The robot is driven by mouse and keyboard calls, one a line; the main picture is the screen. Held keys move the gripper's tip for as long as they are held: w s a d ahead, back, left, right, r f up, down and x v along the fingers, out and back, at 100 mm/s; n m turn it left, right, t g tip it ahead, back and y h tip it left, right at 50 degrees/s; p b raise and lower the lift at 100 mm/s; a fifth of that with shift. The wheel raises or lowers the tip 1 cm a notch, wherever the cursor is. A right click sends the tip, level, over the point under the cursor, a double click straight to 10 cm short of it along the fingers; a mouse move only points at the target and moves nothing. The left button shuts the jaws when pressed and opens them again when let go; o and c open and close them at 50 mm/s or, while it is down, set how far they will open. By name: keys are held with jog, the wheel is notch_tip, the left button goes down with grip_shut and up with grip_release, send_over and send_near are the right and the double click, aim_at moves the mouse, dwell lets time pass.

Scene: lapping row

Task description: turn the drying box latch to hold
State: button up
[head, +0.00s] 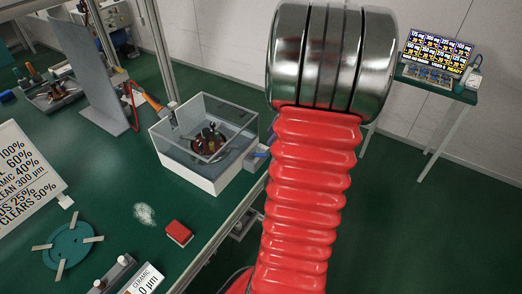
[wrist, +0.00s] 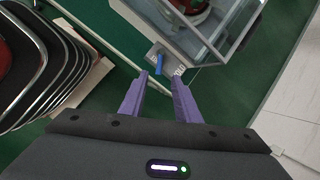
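The drying box (head: 187,172) is a clear-walled box with a white lower part, standing at the right edge of the green bench in the head view. Its corner also shows at the top of the wrist view (wrist: 190,42). The latch (wrist: 158,65) is a small blue lever on a grey block at the box's near side. My gripper (wrist: 160,76) has two purple fingers, apart and empty. Their tips are close to the lever, one to each side of it in the picture; I cannot tell whether they touch. In the head view my red arm hides most of the gripper.
A red block (head: 179,233), a teal disc (head: 68,245) and a white sign (head: 25,170) are on the green bench (head: 120,190). A small table with a display (head: 435,52) stands at the back right. Green floor is clear right of the bench.

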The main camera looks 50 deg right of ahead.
aim_at(261, 155)
jog(key=x, duration=1.1)
jog(key=shift+a+f, duration=0.1)
jog(key=shift+f, duration=0.05)
jog(key=shift+c, duration=0.3)
grip_shut()
